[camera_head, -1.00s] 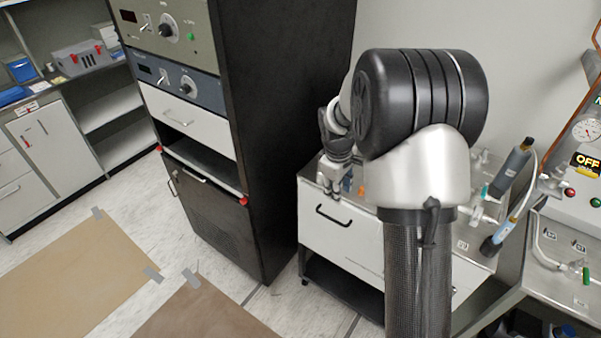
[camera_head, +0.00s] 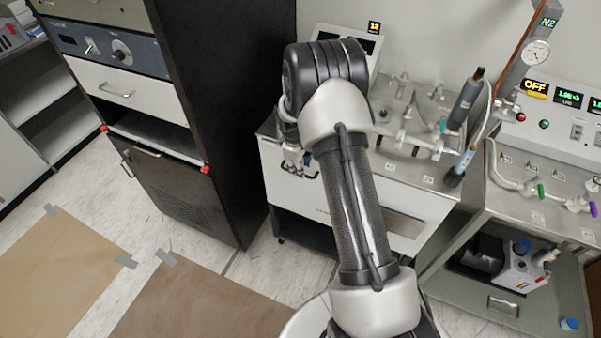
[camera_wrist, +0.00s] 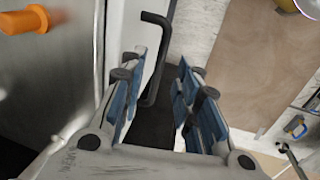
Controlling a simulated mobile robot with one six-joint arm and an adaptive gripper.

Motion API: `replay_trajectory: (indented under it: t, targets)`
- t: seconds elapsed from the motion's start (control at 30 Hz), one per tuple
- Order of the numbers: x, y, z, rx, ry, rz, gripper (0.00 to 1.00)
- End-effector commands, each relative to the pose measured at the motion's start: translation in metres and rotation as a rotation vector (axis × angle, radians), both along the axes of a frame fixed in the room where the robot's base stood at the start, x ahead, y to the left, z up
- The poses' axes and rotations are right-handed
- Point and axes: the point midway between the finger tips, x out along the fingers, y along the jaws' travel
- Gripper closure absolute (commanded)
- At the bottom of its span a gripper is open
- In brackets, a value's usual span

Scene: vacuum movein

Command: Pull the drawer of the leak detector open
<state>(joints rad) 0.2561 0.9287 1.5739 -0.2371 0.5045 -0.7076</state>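The leak detector is the steel-topped cart (camera_head: 425,178) right of the dark rack in the head view. Its white drawer front (camera_head: 345,197) appears shut. My gripper (camera_head: 300,172) is at the upper left of this front, and the arm covers part of the drawer. In the wrist view my gripper (camera_wrist: 165,82) is open, with blue-padded fingers. The black bar handle (camera_wrist: 157,60) lies between the fingers, closer to the left one. A gap shows on the right side. I cannot tell whether the left finger touches it.
Another steel cart (camera_head: 545,225) with a pump stands to the right. An orange knob (camera_wrist: 24,20) is above the drawer. Brown mats (camera_head: 60,270) lie on the floor.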

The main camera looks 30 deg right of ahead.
Motion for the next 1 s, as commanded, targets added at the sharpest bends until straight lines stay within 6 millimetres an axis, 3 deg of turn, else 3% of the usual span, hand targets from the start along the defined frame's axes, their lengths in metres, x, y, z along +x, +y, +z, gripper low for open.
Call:
replay_trajectory:
  t: [0.2,0.57,1.0]
  targets:
    - [0.003,-0.004,-0.027,0.0,0.0,0.0,0.7]
    - [0.004,-0.005,-0.031,-0.001,-0.001,0.0,0.7]
    - [0.004,-0.005,-0.031,-0.001,-0.001,0.0,0.98]
